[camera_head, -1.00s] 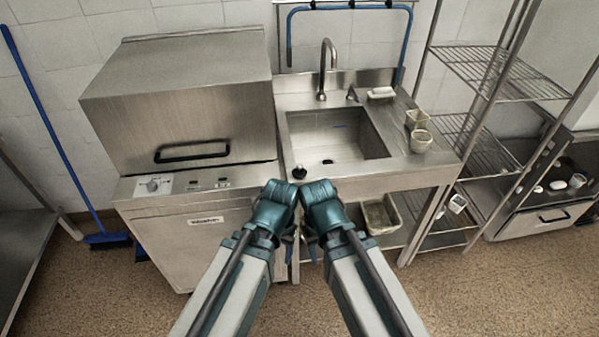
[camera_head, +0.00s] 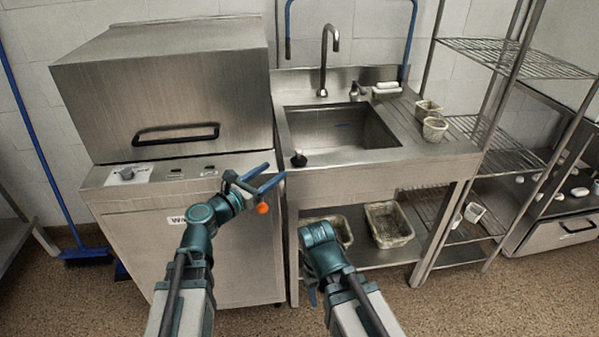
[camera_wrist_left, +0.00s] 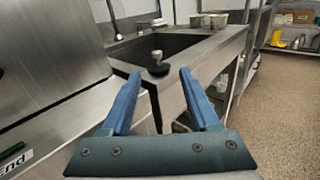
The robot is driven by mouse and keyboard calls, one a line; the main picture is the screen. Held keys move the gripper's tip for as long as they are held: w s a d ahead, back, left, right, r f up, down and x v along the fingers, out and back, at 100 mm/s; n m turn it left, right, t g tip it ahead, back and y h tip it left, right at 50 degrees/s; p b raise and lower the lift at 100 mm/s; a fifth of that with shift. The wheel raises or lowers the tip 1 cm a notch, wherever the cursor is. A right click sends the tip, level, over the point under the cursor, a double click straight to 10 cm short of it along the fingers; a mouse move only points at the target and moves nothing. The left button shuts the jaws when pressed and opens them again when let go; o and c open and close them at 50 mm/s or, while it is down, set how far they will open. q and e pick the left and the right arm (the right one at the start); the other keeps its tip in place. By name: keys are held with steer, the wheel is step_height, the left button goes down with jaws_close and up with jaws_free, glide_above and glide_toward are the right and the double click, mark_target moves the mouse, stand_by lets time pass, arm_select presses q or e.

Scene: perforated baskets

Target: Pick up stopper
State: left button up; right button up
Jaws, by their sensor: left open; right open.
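The black stopper (camera_head: 299,159) sits upright on the front left rim of the steel sink (camera_head: 340,128). It also shows in the left wrist view (camera_wrist_left: 157,63), ahead of and between the fingertips. My left gripper (camera_head: 270,178) is open and empty, in front of the dishwasher's right edge, a little left of and nearer than the stopper. Its two blue fingers (camera_wrist_left: 160,92) show in the left wrist view, apart from the stopper. My right arm (camera_head: 322,255) is in front of the sink's lower shelf; its fingers are mostly hidden behind the wrist.
The steel dishwasher (camera_head: 165,100) stands left of the sink. Two perforated baskets (camera_head: 434,128) stand on the drainboard, and others (camera_head: 389,225) lie on the shelf below. The faucet (camera_head: 324,60) rises behind the basin. A wire rack (camera_head: 510,60) stands at right.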

mark_target(297, 152)
arm_select(q)
steer(key=shift+n, duration=0.4)
steer(key=x, duration=0.8)
steer(key=shift+w+a+r, duration=0.1)
steer(key=shift+w, duration=0.3)
steer(key=x, duration=0.5)
steer(key=shift+w+f+b, duration=0.15)
steer(key=shift+f+b, duration=0.1)
steer(key=shift+b, duration=0.05)
jaws_close()
